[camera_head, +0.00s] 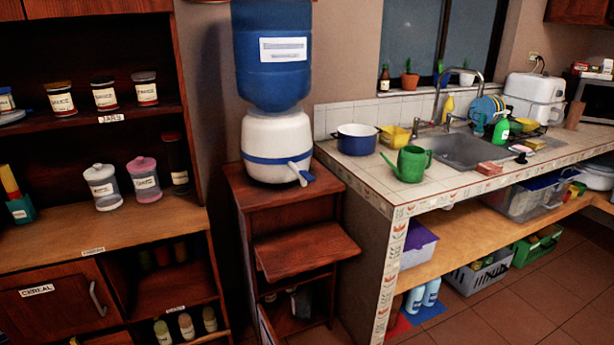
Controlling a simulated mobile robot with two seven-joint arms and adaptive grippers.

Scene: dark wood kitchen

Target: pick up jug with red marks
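No jug with clear red marks can be made out. Two lidded, labelled clear containers stand side by side on the wooden counter of the left cabinet. One has a white lid (103,187); the other, to its right, has a pink lid and pinkish body (145,180). A green jug-like can (407,164) with a handle and spout stands at the front left of the tiled sink counter. I cannot tell whether any of these is the jug meant. Neither of my grippers is in view.
A water dispenser with a blue bottle (272,75) stands on a dark wooden stand (290,250). Labelled jars (104,93) line the shelf above. A blue and white pot (357,138) stands near the sink (465,150). Bare tiled floor (540,310) shows at the lower right.

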